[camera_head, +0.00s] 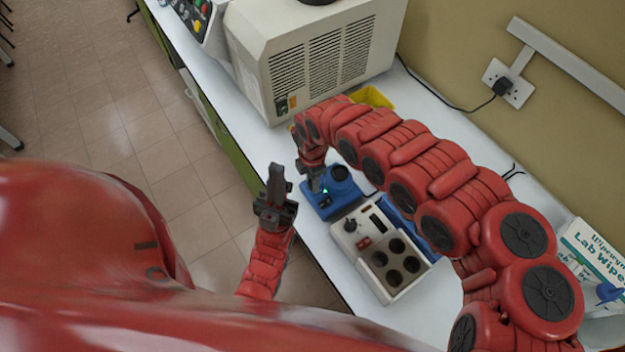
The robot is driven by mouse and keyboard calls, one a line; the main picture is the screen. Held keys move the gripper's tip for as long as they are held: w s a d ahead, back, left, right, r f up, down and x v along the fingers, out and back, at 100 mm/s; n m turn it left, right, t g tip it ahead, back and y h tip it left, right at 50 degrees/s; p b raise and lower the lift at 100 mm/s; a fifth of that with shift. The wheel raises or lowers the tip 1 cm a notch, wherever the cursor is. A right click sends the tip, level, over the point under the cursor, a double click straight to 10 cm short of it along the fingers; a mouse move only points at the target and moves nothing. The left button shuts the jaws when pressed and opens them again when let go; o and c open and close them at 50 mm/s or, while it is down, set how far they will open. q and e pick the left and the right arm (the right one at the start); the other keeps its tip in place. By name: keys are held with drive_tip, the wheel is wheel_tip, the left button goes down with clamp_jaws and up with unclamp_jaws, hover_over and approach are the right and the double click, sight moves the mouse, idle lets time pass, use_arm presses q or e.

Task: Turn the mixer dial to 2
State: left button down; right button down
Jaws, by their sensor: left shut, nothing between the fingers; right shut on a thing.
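The blue mixer (345,193) stands on the white bench, with a dark round cup on its top and a small green light on its front part. My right gripper (315,184) reaches down onto the front part of the mixer, beside the green light. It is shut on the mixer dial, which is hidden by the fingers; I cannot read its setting. My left gripper (276,172) is shut and empty, pointing up in front of the bench edge, left of the mixer and apart from it.
A white block heater (345,240) with several dark round wells stands close to the mixer. A large beige machine (320,55) is behind it, near a yellow tray (376,96). A lab wipes box (597,255) is at the right. Clear bench (240,125) lies left of the mixer.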

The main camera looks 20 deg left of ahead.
drive_tip(key=m+b, duration=0.1)
drive_tip(key=m, duration=0.4)
drive_tip(key=m+b, duration=0.1)
drive_tip(key=m, duration=0.4)
drive_tip(key=shift+m, duration=0.3)
idle(0.4)
drive_tip(key=c, duration=0.5)
unclamp_jaws()
drive_tip(key=shift+c, duration=0.2)
drive_tip(key=shift+r, duration=0.1)
drive_tip(key=shift+w+r, duration=0.15)
drive_tip(key=shift+r, duration=0.1)
wheel_tip(320, 180, up, 6)
drive_tip(key=shift+r+b, duration=0.1)
drive_tip(key=shift+b, duration=0.4)
wheel_tip(320, 180, up, 11)
drive_tip(key=p, duration=0.9)
drive_tip(key=shift+f, duration=0.2)
